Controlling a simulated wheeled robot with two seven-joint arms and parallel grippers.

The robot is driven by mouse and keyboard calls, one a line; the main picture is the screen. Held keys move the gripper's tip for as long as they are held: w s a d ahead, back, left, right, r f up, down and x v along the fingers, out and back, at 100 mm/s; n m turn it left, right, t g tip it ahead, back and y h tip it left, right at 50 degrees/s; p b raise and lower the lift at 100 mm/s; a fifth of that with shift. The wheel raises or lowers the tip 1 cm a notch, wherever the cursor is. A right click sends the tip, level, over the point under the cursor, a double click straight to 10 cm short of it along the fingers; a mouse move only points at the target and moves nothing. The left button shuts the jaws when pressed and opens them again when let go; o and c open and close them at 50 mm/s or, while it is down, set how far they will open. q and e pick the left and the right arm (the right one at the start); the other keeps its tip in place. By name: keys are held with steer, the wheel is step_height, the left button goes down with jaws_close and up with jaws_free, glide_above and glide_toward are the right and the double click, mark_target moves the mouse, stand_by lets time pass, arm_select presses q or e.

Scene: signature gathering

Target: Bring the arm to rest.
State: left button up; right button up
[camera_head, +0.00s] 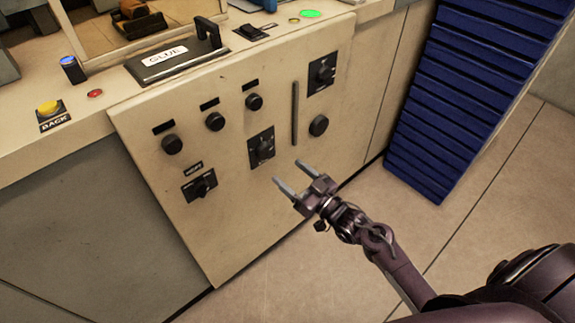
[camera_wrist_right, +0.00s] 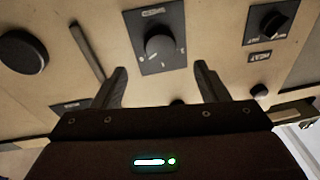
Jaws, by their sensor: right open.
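My right gripper (camera_head: 294,178) comes in from the lower right in the head view, in front of the lower right part of the beige control panel (camera_head: 235,190). Its two fingers are apart and nothing is between them. In the right wrist view my right gripper (camera_wrist_right: 160,85) also shows open, with a dark knob on a square plate (camera_wrist_right: 163,42) seen beyond the gap between the fingers. I see no contact with the panel, though the exact distance is hard to tell. My left gripper is not in view.
The panel carries several knobs (camera_head: 172,144) and a vertical slot (camera_head: 295,113). Above it, the counter holds a GLUE plate with a lever (camera_head: 207,32) and a yellow BACK button (camera_head: 47,107). A blue slatted unit (camera_head: 465,85) stands at the right. Open floor (camera_head: 500,190) lies below it.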

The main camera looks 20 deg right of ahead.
steer(key=s+d+f+m+g+h+p, duration=0.1)
steer(key=s+f+g+h+p, duration=0.3)
steer(key=f, duration=0.7)
steer(key=s+d+f+m+g+h+p, duration=0.1)
steer(key=s+f+g+p, duration=0.15)
steer(key=s+f, duration=0.65)
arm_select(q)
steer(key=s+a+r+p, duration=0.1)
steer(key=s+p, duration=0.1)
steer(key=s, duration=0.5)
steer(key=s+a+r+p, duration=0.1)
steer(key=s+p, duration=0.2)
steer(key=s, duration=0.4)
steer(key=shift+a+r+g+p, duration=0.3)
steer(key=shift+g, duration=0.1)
arm_select(e)
steer(key=s+f+g+h, duration=0.1)
steer(key=s+f+g, duration=0.4)
steer(key=s, duration=1)
steer(key=s+f+g+h, duration=0.2)
steer(key=s+f+g, duration=0.3)
steer(key=s+f, duration=0.5)
steer(key=s, duration=0.4)
steer(key=shift+s+d+f, duration=0.2)
steer(key=shift+s, duration=0.15)
steer(key=shift+g, duration=0.25)
